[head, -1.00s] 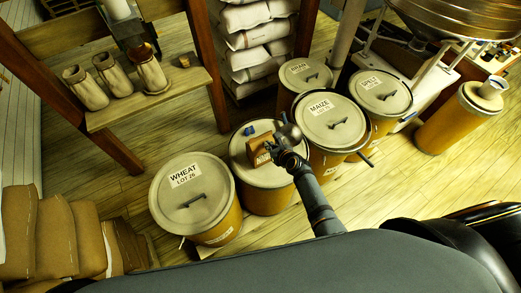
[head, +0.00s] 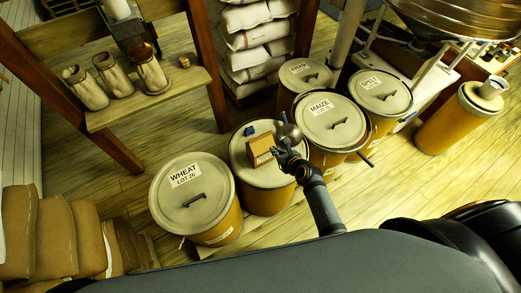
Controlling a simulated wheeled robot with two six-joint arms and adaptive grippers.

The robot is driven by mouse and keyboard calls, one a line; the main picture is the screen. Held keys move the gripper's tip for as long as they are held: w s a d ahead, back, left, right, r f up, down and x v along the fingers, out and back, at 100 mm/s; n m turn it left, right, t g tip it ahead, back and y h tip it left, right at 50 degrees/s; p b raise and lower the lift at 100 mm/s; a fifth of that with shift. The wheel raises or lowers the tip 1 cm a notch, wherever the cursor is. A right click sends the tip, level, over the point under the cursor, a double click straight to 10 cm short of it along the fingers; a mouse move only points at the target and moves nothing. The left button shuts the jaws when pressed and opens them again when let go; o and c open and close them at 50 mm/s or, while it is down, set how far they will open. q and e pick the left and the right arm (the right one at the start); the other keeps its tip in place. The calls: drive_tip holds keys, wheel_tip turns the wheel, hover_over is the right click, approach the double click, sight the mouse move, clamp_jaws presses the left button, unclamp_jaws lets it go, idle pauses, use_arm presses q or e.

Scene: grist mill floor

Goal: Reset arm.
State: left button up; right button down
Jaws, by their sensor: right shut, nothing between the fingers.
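My right gripper (head: 280,153) is shut and empty. It is over the right side of a drum lid (head: 240,160), close beside a small brown box (head: 261,150) with a printed label. Whether it touches the box I cannot tell. A rounded grey metal object (head: 291,132) shows just behind the gripper, partly hidden. A small blue item (head: 250,130) lies on the same lid. My left gripper is not in view.
Lidded drums stand around: wheat (head: 192,195), maize (head: 331,120), bran (head: 305,75) and spelt (head: 381,90). A wooden shelf (head: 180,90) with small sacks is at upper left. Stuffed brown sacks (head: 60,235) fill the lower left.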

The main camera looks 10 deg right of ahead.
drive_tip(key=shift+s+r, duration=0.1)
drive_tip(key=shift+s, duration=0.05)
idle(0.4)
drive_tip(key=s+d+f+n+g+b, duration=0.1)
drive_tip(key=s+f+n, duration=0.2)
drive_tip(key=f, duration=0.3)
drive_tip(key=s+d+f+n+g+h+b, duration=0.1)
drive_tip(key=s+f+n+b, duration=0.1)
drive_tip(key=f, duration=0.3)
drive_tip(key=s+d+f+n+b, duration=0.1)
drive_tip(key=s+f+n, duration=0.2)
drive_tip(key=f, duration=0.3)
drive_tip(key=shift+s+d+f+n+g+h+b, duration=0.2)
drive_tip(key=shift+s+f+n+g+h+b, duration=0.1)
drive_tip(key=shift+g+b, duration=0.1)
drive_tip(key=s+d+f+n+g+h+b, duration=0.1)
drive_tip(key=s+d+f+n+g+b, duration=0.1)
drive_tip(key=s+f+n, duration=0.6)
drive_tip(key=s+d+f+n+g+h+b, duration=0.1)
drive_tip(key=s+d+f+n+g+b, duration=0.1)
drive_tip(key=s+f+n, duration=0.6)
drive_tip(key=s+d+f+n+g+b, duration=0.2)
drive_tip(key=s+d+f+n+b, duration=0.2)
drive_tip(key=s+f+n, duration=0.4)
drive_tip(key=s+d+f, duration=0.1)
drive_tip(key=s, duration=0.6)
drive_tip(key=shift+s+d+g+h, duration=0.3)
drive_tip(key=shift+s+d+h, duration=0.05)
drive_tip(key=shift+d+h, duration=0.05)
